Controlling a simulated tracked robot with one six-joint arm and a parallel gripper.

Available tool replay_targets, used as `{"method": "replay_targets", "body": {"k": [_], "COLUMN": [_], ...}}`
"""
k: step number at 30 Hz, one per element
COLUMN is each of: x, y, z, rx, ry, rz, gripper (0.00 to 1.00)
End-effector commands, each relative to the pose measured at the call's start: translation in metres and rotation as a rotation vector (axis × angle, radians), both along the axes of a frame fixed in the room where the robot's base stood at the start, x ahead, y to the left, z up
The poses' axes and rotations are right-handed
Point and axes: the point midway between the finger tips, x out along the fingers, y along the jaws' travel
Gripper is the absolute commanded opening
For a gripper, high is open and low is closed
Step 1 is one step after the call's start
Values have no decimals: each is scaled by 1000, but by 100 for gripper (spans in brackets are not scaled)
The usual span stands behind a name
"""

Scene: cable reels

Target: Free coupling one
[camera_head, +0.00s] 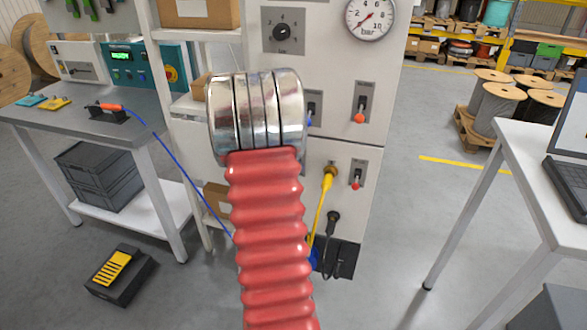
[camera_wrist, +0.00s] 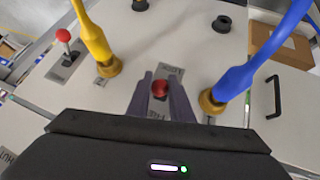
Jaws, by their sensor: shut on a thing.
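In the wrist view my gripper (camera_wrist: 160,80) has its two grey fingers closed around a small red knob (camera_wrist: 160,89) on the panel face. Dark labels lie by the knob; their writing is upside down and hard to read. A yellow hose end (camera_wrist: 93,40) with a brass collar sits on the panel left of the fingers. A blue hose end (camera_wrist: 238,80) with a brass collar sits close to their right. In the head view the yellow hose end (camera_head: 328,180) shows on the white cabinet (camera_head: 385,90); my gripper and the held knob are hidden there.
A red-knobbed lever (camera_wrist: 63,38) stands left of the yellow hose, and a black socket (camera_wrist: 222,23) lies beyond. In the head view a workbench (camera_head: 60,115) stands left and a white table (camera_head: 530,150) right. Clear floor lies between cabinet and table.

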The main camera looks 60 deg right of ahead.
Motion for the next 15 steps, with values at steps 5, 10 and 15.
{"method": "replay_targets", "body": {"k": [5,10,15], "x": [0,0,0], "y": [-1,-1,-1], "z": [1,1,1], "rx": [1,1,1], "ry": [-1,0,0], "rz": [-1,0,0], "gripper": [0,0,28]}}
